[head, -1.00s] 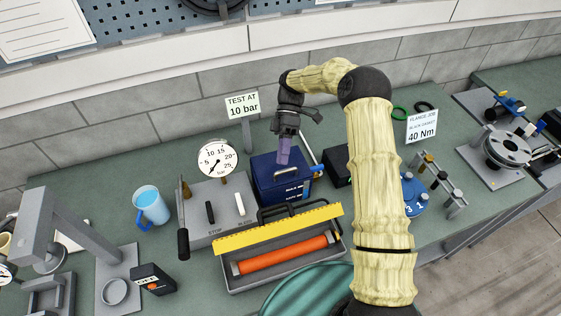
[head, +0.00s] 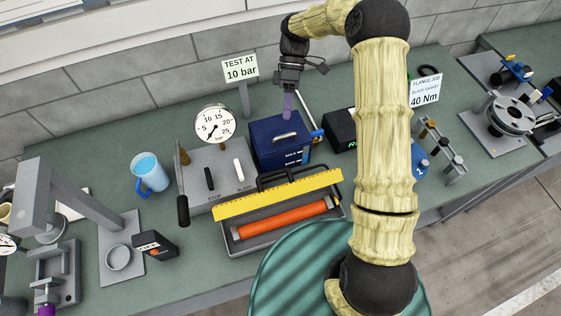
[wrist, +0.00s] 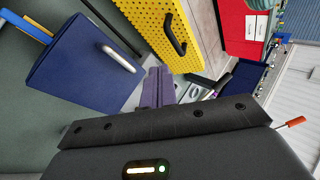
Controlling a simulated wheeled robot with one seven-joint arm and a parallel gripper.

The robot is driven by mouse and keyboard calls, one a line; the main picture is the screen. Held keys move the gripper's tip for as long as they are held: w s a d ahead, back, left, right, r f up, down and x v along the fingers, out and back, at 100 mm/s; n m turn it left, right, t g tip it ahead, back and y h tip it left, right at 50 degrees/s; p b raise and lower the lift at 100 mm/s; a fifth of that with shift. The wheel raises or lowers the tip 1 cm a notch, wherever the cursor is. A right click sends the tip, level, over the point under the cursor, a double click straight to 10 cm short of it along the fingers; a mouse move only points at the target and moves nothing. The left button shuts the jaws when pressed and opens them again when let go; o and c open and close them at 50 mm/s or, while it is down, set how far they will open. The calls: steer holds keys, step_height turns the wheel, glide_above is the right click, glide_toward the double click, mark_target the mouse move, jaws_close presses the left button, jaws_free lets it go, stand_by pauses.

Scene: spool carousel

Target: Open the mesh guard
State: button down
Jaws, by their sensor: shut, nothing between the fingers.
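The yellow perforated mesh guard (head: 278,195) stands raised at the back of a grey tray, seen nearly edge-on in the head view. Its black handle (head: 287,175) sticks out on the rear side. An orange cylinder (head: 282,217) lies uncovered in the tray in front of it. In the wrist view the guard's holed face (wrist: 150,14) and its handle (wrist: 175,35) show at the top. My gripper (head: 288,114), with purple fingers, is shut and empty at the rear of the blue box, apart from the guard. Its fingers also show in the wrist view (wrist: 158,84).
The blue box (head: 280,150) with a metal handle stands behind the guard. A grey pressure unit with a gauge (head: 215,125) and levers is at its left. A black box (head: 339,130) with a green display is at its right. A "TEST AT 10 bar" sign (head: 240,69) stands behind.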

steer(key=s+d+m+t+h+b, duration=0.1)
steer(key=s+d+m+t+b, duration=0.5)
steer(key=s+d+m+t, duration=0.4)
steer(key=s+d+m, duration=0.3)
steer(key=s+m, duration=0.3)
steer(key=shift+f+m+t+b, duration=0.3)
steer(key=shift+f, duration=0.1)
steer(key=shift+w+d, duration=0.1)
